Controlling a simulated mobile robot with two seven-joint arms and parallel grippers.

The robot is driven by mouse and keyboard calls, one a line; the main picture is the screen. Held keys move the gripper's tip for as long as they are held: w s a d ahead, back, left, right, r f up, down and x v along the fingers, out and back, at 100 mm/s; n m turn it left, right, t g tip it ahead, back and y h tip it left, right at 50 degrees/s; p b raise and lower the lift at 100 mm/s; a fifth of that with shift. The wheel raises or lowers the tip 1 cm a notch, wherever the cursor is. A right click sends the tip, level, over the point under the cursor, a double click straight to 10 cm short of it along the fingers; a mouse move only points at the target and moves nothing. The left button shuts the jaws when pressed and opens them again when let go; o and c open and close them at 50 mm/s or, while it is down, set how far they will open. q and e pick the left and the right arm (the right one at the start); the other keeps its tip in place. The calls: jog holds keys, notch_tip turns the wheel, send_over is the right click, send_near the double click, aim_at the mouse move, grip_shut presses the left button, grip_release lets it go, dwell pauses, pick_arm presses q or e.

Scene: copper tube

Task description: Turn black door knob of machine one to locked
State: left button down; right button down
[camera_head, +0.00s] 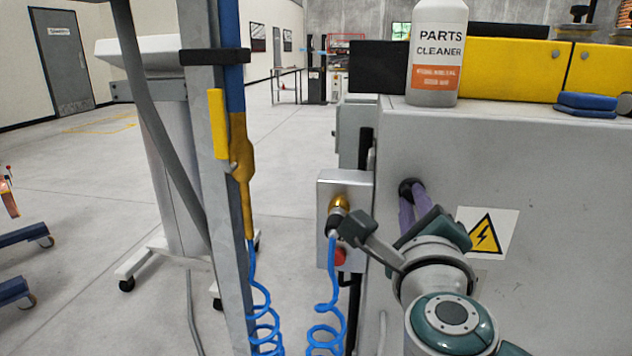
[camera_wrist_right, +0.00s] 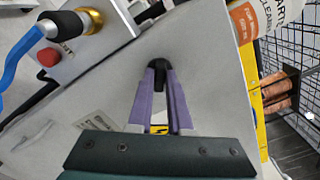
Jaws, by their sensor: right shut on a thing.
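The black door knob (camera_head: 408,186) sits on the grey front panel of the machine (camera_head: 560,190), near its left edge. My right gripper (camera_head: 418,202) reaches up to it from below right, and its two purple fingers are shut on the knob. In the right wrist view the knob (camera_wrist_right: 157,66) sits between the fingertips of the same gripper (camera_wrist_right: 159,84). The fingertips hide part of the knob, and I cannot tell its exact turn. My left gripper is not in view.
A metal box (camera_head: 327,195) with a brass fitting, blue coiled hose (camera_head: 328,310) and red button (camera_head: 340,256) stands just left of the knob. A yellow warning label (camera_head: 486,235) is right of my gripper. A parts cleaner bottle (camera_head: 436,60) stands on top.

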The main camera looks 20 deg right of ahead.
jog(key=n+p, duration=0.2)
jog(key=n, duration=0.3)
jog(key=shift+f+n+p, duration=0.1)
jog(key=shift+n+p, duration=0.35)
jog(key=shift+n, duration=0.55)
jog(key=c, duration=0.8)
grip_release()
jog(key=shift+c, duration=0.2)
jog(key=shift+s+a, duration=0.1)
